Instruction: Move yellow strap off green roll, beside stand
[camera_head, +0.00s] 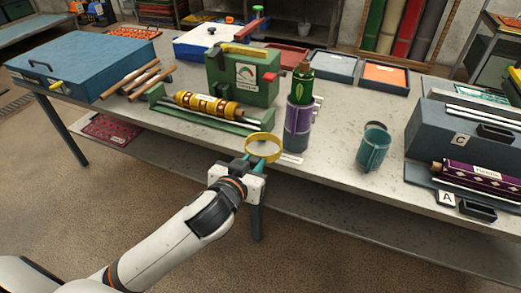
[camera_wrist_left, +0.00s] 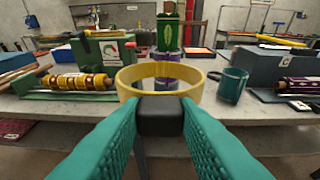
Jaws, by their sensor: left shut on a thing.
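The yellow strap (camera_head: 263,140) is a closed ring with a dark block on its near side, seen in the wrist view (camera_wrist_left: 128,82). My left gripper (camera_head: 262,157) is shut on that dark block and holds the ring in front of the table's near edge. The green roll (camera_head: 302,86) is upright, with a leaf emblem and a brown top. It rises from a purple and grey cylinder (camera_head: 298,120), which looks like its stand. The ring is apart from the roll, nearer to me and to its left. My right gripper is not in view.
A teal mug (camera_head: 373,149) stands right of the roll. A green rack with a yellow-banded roller (camera_head: 207,105) lies to the left, before a green box (camera_head: 242,80). A small white label (camera_head: 291,158) lies near the table edge. A grey stepped unit (camera_head: 430,140) is at the right.

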